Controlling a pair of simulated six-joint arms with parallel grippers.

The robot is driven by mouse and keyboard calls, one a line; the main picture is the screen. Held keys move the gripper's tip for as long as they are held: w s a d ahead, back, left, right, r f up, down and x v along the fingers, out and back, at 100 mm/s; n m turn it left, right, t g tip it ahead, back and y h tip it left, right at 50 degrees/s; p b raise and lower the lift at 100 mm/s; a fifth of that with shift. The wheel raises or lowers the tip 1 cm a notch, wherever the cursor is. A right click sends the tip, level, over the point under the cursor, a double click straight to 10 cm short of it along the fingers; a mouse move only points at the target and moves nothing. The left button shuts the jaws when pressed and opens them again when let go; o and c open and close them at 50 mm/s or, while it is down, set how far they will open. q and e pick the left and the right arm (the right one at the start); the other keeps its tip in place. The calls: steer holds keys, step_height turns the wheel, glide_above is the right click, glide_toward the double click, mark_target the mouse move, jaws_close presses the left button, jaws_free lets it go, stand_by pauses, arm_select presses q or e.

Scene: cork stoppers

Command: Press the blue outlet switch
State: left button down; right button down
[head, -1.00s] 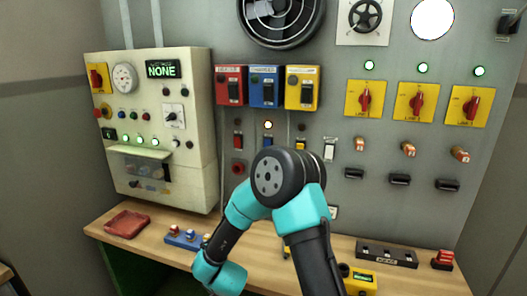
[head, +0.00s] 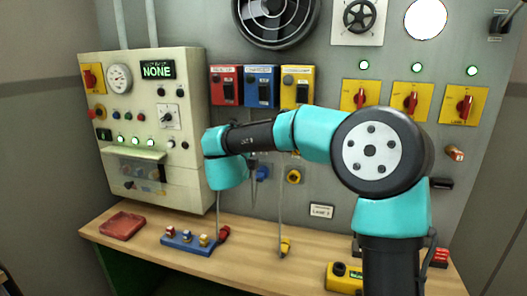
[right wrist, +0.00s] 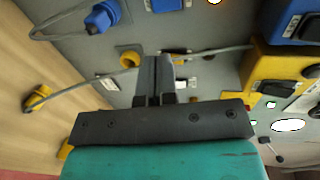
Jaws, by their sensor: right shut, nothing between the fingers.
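The blue outlet switch (right wrist: 166,5), a small blue plate with a dark rocker, is at the top edge of the right wrist view, partly cut off. In the head view my arm covers its place. The blue outlet with a blue plug (right wrist: 103,17) is left of it and also shows below my arm in the head view (head: 262,172). My right gripper (right wrist: 153,60) is shut and empty, with its fingertips toward the wall near the yellow outlet (right wrist: 130,58), below the blue switch in that picture. My wrist hides the gripper in the head view. My left gripper is not in view.
The blue breaker box (head: 262,87) stands between the red (head: 227,86) and yellow (head: 297,87) boxes. The yellow box (right wrist: 285,75) is close right of my gripper in the wrist view. A cream control cabinet (head: 150,190) is at left. A cable crosses behind my fingers.

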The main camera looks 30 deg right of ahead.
stand_by(0.3)
steer(key=x, duration=1.4)
steer(key=shift+f, duration=0.1)
steer(key=shift+a, duration=0.1)
